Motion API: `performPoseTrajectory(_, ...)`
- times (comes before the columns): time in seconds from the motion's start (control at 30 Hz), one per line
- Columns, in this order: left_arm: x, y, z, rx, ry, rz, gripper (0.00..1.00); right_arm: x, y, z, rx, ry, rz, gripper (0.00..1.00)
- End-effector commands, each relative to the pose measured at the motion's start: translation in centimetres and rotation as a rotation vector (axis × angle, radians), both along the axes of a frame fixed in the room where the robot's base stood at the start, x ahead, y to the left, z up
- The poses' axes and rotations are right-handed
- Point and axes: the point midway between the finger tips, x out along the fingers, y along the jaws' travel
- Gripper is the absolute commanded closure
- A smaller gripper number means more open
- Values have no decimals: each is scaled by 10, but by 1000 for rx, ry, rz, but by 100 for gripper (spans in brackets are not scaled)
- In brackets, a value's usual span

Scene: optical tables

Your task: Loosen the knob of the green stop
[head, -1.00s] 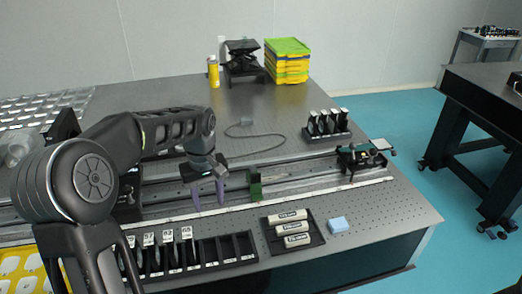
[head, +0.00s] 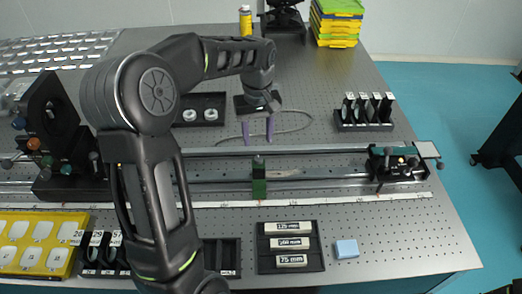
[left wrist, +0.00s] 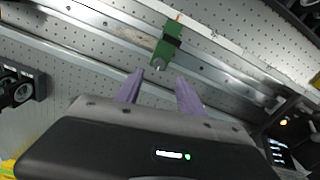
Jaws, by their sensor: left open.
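The green stop (head: 259,180) stands upright on the rail (head: 220,180) that runs across the table. It also shows in the left wrist view (left wrist: 166,45), with a small grey knob (left wrist: 158,64) on its end facing my gripper. My left gripper (head: 258,138) is open and empty, its purple fingers behind the stop in the head view, at the rail's far side. In the left wrist view the two fingertips (left wrist: 160,75) are spread just short of the knob, apart from it. My right gripper is not in view.
A black carriage with knobs (head: 393,163) sits at the rail's right end. A dark optics mount (head: 55,135) stands at the left. A rack of labelled blocks (head: 290,245) and a blue block (head: 347,248) lie in front. A cable (head: 300,120) loops behind my gripper.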

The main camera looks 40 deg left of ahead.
Motion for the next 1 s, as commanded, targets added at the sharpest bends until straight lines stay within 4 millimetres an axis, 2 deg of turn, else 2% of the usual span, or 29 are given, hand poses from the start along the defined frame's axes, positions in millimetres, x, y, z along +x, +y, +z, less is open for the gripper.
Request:
performPoseTrajectory(0.27, -1, 0, -16, -1, 3, 0, 54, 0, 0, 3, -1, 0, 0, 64)
performPoseTrajectory(0.63, 0, 0, -69, -1, 3, 0, 54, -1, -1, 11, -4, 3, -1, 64)
performPoseTrajectory(0.8, 0, 0, -78, 0, 0, -1, 54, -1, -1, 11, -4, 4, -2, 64)
performPoseTrajectory(1.0, 0, 0, -78, 0, 0, 0, 54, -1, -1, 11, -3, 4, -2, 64)
